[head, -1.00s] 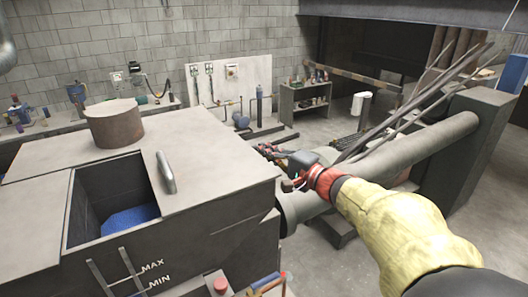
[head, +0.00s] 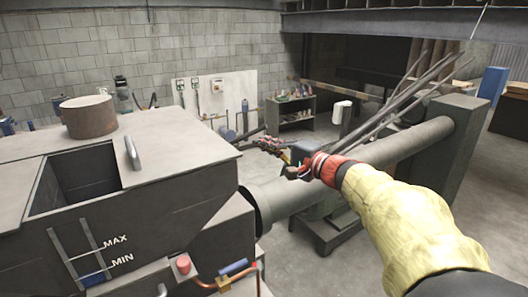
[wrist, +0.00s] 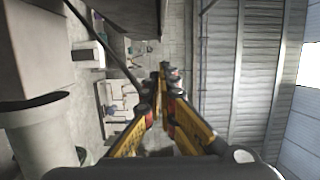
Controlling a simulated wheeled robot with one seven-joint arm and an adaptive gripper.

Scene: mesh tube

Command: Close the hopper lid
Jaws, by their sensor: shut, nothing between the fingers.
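The grey hopper (head: 155,225) stands at the left in the head view, with MAX and MIN marks on its front. Its rectangular top opening (head: 72,180) is uncovered, with a dark inside. The grey lid (head: 170,150) lies to the right of the opening, with an upright metal handle (head: 132,153) near its left edge. My gripper (head: 297,165) is at the end of my outstretched arm, right of the hopper and apart from the lid and handle. It is shut and empty; the wrist view shows its yellow fingers (wrist: 164,70) meeting at the tips.
A rusty cylinder (head: 88,117) stands on the hopper top behind the opening. A thick grey pipe (head: 395,157) runs from the hopper's right side to a tall grey post (head: 455,145). Long bars lean above it. A red knob (head: 183,264) and copper piping are in front. Open floor lies at right.

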